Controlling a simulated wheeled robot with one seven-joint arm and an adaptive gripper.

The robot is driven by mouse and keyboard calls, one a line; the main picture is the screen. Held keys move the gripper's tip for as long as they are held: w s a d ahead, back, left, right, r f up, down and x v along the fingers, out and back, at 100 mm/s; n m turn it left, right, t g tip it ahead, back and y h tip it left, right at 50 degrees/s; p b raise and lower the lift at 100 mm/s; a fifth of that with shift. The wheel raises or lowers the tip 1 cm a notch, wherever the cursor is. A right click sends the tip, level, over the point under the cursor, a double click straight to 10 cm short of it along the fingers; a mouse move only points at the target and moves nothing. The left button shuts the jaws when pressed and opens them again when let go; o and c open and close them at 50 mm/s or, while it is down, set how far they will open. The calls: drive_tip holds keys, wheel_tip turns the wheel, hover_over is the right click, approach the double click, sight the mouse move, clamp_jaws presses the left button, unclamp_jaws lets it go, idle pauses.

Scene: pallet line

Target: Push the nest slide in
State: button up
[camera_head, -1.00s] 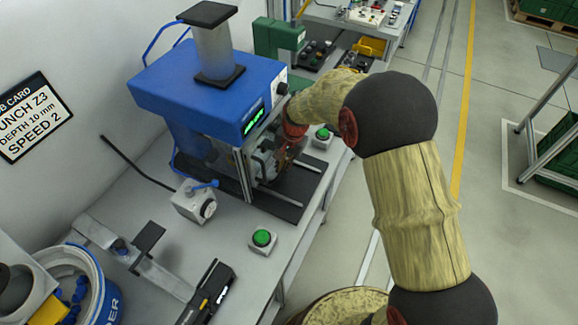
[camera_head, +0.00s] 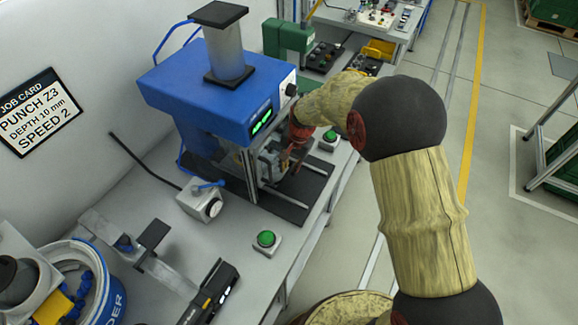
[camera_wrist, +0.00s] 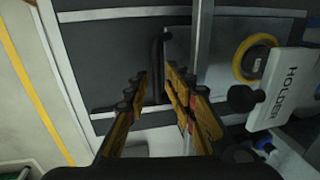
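The nest slide, a grey block (camera_head: 268,165) on two silver rails, sits at the front of the blue press (camera_head: 215,92) over a dark base plate. In the wrist view a white plate marked HOLDER (camera_wrist: 285,88) shows at the right, beside a silver cross bar (camera_wrist: 203,40). A black bar handle (camera_wrist: 157,60) stands on the near side of that bar. My gripper (camera_wrist: 154,78) is open, its yellow-and-black fingers on either side of the handle with gaps showing. In the head view my gripper (camera_head: 294,162) is in front of the slide and partly hides it.
A green button (camera_head: 331,137) stands close behind my gripper and another (camera_head: 267,239) nearer on the bench. A grey box with a blue lever (camera_head: 203,200) stands left of the rails.

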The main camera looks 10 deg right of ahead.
wheel_tip(320, 180, up, 8)
drive_tip(key=d, duration=0.1)
drive_tip(key=shift+s, duration=0.45)
drive_tip(key=shift+d+f, duration=0.1)
drive_tip(key=shift+n, duration=0.3)
drive_tip(key=s+d+n+g, duration=0.1)
drive_tip(key=s+d+n, duration=0.15)
drive_tip(key=s, duration=0.45)
drive_tip(key=s+d+r+n+t+h, duration=0.1)
drive_tip(key=s+d+r+n+t, duration=0.1)
drive_tip(key=s+r, duration=0.8)
drive_tip(key=s+d+r+n+t, duration=0.2)
drive_tip(key=s+d+r, duration=0.3)
drive_tip(key=s+r, duration=0.5)
drive_tip(key=s+t, duration=0.1)
drive_tip(key=s, duration=0.1)
drive_tip(key=shift+s+r+h, duration=0.15)
drive_tip(key=shift+s+h, duration=0.25)
